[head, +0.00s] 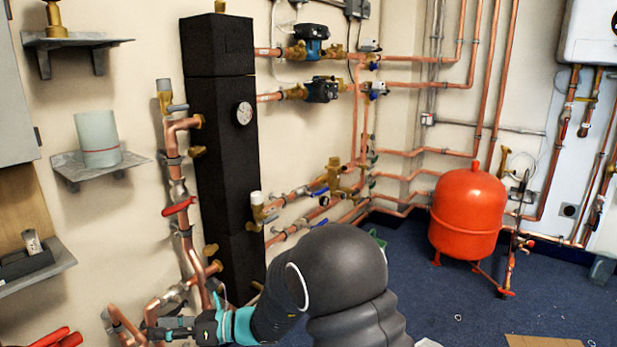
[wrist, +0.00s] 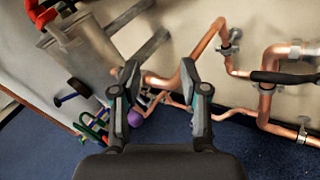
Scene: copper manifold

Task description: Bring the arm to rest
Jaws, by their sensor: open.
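My arm reaches down to the lower left in the head view, in front of the base of the black manifold column (head: 218,150). My gripper (head: 150,330) is near the low copper pipes (head: 190,285) at the bottom left. In the wrist view my gripper (wrist: 160,78) has its two fingers spread apart with nothing held between them. A copper pipe (wrist: 188,80) passes behind the fingertips. I cannot tell how far the fingertips are from it.
An orange tank (head: 467,215) stands on the blue floor (head: 420,300) at the right. Wall shelves (head: 75,42) hang at the left, one with a white cylinder (head: 97,138). A red-handled tool (head: 55,338) shows at the bottom left. Open floor lies right of my arm.

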